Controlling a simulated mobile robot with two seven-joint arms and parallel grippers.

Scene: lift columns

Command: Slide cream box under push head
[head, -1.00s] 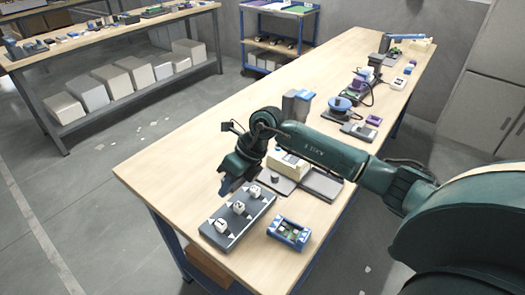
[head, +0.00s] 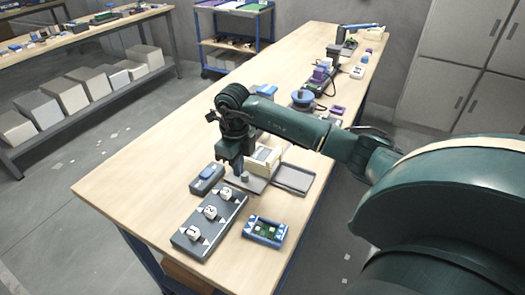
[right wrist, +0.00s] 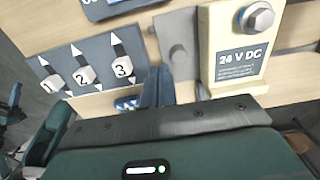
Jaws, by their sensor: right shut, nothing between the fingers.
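The cream box (head: 262,158) stands on the bench behind my right gripper, partly hidden by the arm. In the right wrist view the cream box (right wrist: 240,85) shows a "24 V DC" label and a hex-headed bolt. My right gripper (head: 238,172) points down, shut and empty, just left of the box over a grey plate (head: 250,184). Its fingers (right wrist: 158,88) show beside the plate in the wrist view, with a gap to the box. I cannot pick out the push head with certainty. My left gripper is not in view.
A switch panel (head: 193,243) numbered 1 to 3 lies front left. A blue tray with a circuit board (head: 265,231) is in front, a flat grey tray (head: 293,180) right. A grey box with blue top (head: 207,178) lies left. The bench's left side is clear.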

